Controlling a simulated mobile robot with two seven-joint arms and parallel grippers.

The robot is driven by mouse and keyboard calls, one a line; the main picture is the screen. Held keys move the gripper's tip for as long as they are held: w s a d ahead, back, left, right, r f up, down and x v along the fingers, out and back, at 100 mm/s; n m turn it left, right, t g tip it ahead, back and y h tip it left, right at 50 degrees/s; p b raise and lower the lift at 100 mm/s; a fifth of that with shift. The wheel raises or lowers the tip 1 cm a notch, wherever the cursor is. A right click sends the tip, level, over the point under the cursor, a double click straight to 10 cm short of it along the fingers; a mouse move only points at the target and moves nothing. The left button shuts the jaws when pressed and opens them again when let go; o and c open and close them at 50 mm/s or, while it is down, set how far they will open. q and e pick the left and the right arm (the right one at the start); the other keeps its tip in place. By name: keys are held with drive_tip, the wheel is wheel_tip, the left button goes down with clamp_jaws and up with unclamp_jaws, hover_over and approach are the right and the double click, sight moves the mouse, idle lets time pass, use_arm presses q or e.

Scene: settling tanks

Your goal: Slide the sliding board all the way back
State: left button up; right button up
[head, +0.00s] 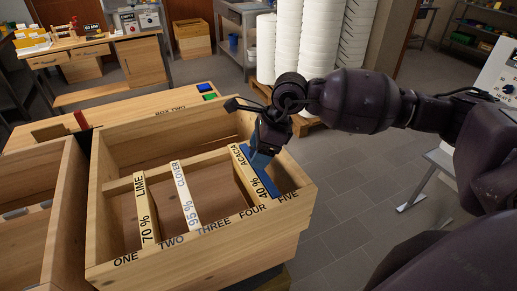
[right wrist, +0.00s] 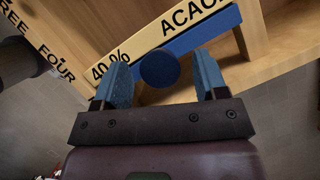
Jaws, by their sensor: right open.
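The sliding board appears to be the blue board (head: 266,188) at the right end of the wooden box, beside the label strip "40 % ACACIA", between the marks FOUR and FIVE. In the right wrist view the blue board (right wrist: 207,34) carries a round blue knob (right wrist: 159,69). My right gripper (head: 261,160) is over the board. In the right wrist view its fingers (right wrist: 162,62) stand open, one on each side of the knob, with gaps visible. Whether they touch the board cannot be told. My left gripper is not in view.
The box (head: 190,248) has marks ONE to FIVE on its front edge. Strips labelled LIME (head: 147,218) and CLOVER (head: 184,196) stand further left. A blue and a green button (head: 209,97) sit behind the box. White stacked drums (head: 312,45) stand behind my right arm.

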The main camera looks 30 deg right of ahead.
drive_tip(key=shift+f, duration=0.2)
clamp_jaws()
drive_tip(key=d+b, duration=0.3)
drive_tip(key=d, duration=0.3)
drive_tip(key=shift+s, duration=0.15)
drive_tip(key=shift+d+r, duration=0.1)
drive_tip(key=shift+d, duration=0.05)
